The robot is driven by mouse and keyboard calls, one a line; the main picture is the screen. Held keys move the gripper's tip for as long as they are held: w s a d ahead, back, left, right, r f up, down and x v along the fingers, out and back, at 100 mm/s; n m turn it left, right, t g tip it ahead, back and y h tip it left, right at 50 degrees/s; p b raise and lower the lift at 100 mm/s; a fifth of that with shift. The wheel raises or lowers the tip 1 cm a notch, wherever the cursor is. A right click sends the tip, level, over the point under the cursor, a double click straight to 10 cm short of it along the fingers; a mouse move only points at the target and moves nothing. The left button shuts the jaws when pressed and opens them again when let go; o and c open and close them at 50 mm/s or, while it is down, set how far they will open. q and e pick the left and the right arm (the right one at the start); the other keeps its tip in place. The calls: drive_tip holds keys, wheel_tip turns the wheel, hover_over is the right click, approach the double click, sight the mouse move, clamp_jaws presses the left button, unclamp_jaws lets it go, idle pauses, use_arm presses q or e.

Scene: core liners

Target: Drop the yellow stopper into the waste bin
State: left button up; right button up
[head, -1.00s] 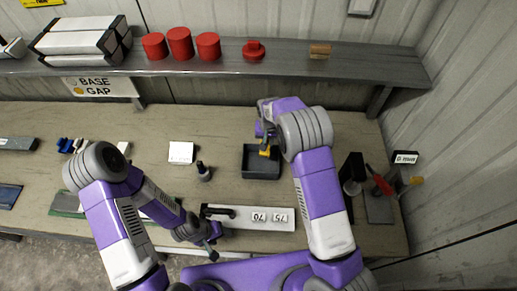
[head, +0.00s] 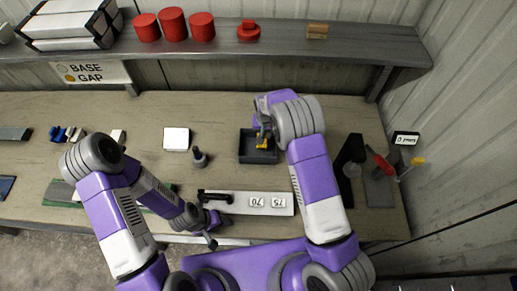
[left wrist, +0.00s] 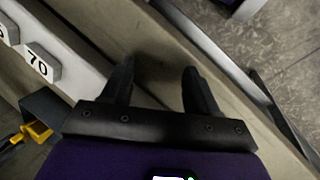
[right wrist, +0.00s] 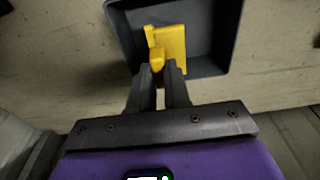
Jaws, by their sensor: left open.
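The yellow stopper (head: 262,143) is at the tips of my right gripper (head: 264,134), over the dark open box (head: 245,160) that I take for the waste bin. In the right wrist view the close-set fingers (right wrist: 160,78) are shut on the near end of the stopper (right wrist: 168,45), which shows inside the outline of the bin (right wrist: 215,70). I cannot tell its height above the floor of the bin. My left gripper (head: 211,238) is open and empty near the table's front edge.
A pale board (head: 233,203) with number blocks lies in front of the bin. A small dark bottle-like object (head: 199,158) and a white block (head: 176,139) stand left of it. A black stand (head: 350,165) is to the right. A shelf (head: 220,52) holds red cylinders.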

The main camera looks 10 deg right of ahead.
drive_tip(key=o, duration=0.5)
drive_tip(key=shift+c, duration=0.2)
drive_tip(key=shift+r, duration=0.15)
use_arm(q)
wheel_tip(320, 180, up, 4)
drive_tip(key=p, duration=0.4)
drive_tip(key=shift+r, duration=0.2)
use_arm(e)
drive_tip(key=r, duration=0.5)
drive_tip(key=s+r, duration=0.1)
drive_tip(key=r, duration=0.1)
drive_tip(key=shift+r, duration=0.2)
use_arm(q)
drive_tip(key=shift+f, duration=0.1)
use_arm(e)
drive_tip(key=shift+f, duration=0.1)
